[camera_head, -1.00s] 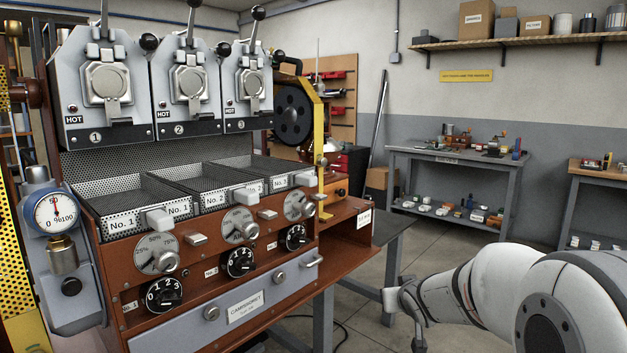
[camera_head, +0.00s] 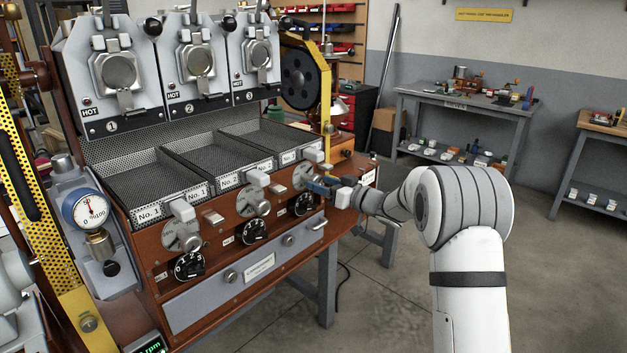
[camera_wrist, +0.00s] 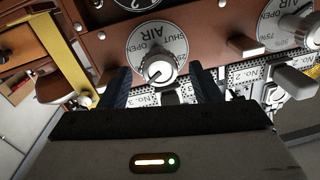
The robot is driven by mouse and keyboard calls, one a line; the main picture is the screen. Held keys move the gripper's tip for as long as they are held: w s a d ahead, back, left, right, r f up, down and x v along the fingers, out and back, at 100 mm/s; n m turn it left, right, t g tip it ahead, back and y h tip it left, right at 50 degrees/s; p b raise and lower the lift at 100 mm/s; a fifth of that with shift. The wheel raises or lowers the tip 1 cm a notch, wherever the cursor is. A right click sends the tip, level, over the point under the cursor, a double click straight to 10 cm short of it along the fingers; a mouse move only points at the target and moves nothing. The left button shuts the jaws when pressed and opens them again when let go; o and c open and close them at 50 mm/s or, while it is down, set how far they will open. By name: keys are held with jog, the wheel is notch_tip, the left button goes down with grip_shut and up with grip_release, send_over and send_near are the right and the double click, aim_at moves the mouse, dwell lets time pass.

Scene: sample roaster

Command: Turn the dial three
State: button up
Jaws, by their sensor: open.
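The third silver dial (camera_head: 302,176) sits at the right end of the roaster's upper dial row, partly covered by my gripper. In the wrist view its round knob (camera_wrist: 160,67) shows in front of a plate marked AIR, OPEN and SHUT, with a white pointer line on the knob. My gripper (camera_head: 316,185) is open at this dial. In the wrist view its two dark blue fingers (camera_wrist: 158,74) stand on either side of the knob, with a gap on both sides. I cannot tell how deep the fingers reach around it.
A black numbered dial (camera_head: 304,204) lies just below the third dial. The second silver dial (camera_head: 250,202) and a pale tray handle (camera_head: 313,155) are close by. A yellow post (camera_head: 326,105) rises at the roaster's right end. Open floor lies right of the roaster.

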aim_at(319, 182)
jog(key=shift+x, duration=1.55)
jog(key=shift+c, duration=0.4)
jog(key=c, duration=0.9)
